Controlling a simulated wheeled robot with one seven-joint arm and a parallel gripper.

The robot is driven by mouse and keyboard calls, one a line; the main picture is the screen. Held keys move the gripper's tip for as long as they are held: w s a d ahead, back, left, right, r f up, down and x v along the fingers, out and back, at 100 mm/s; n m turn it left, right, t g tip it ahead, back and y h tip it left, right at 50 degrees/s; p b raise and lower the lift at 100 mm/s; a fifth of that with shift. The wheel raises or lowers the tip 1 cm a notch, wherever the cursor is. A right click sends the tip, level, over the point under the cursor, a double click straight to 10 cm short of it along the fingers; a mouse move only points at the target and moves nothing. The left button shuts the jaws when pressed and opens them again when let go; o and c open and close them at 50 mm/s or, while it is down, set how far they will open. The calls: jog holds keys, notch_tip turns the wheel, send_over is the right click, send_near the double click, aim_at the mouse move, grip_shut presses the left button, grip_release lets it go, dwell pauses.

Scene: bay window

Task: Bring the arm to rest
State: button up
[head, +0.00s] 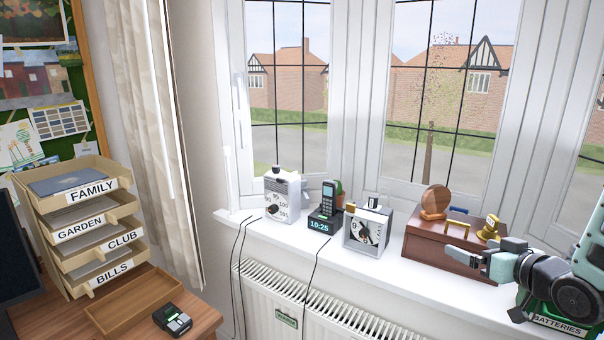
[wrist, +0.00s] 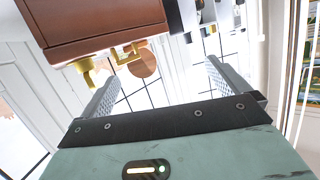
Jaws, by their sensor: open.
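My arm reaches in from the right edge in the head view. My gripper (head: 455,253) points left, in front of the brown wooden box (head: 420,249) on the white windowsill. In the wrist view my gripper (wrist: 163,75) shows two grey fingers spread wide apart, with nothing held between them. The wooden box also shows in the wrist view (wrist: 90,25), seen upside down, with its brass parts near the left finger. I cannot tell the exact gap between the fingers and the box.
A green battery holder (head: 560,322) stands below my arm. Along the sill (head: 400,277) stand a dial device (head: 366,232), a phone on a clock base (head: 324,215) and a white timer (head: 281,197). Letter trays (head: 85,225) and a wooden tray (head: 135,302) are at left.

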jog(key=s+a+n+g, duration=0.2)
jog(key=s+a+g, duration=0.2)
jog(key=a, duration=0.5)
jog(key=s+a+n+g, duration=0.1)
jog(key=s+a+g, duration=0.35)
jog(key=a, duration=0.45)
jog(key=s+a+r+n+g+h, duration=0.1)
jog(key=s+a+g, duration=0.2)
jog(key=s, duration=0.8)
jog(key=s+a+r+n+g+h, duration=0.1)
jog(key=s+a+n+g+h, duration=0.1)
jog(key=s, duration=0.8)
jog(key=shift+s+a+r+g, duration=0.35)
jog(key=shift+s+a+g, duration=0.1)
jog(key=shift+a, duration=0.1)
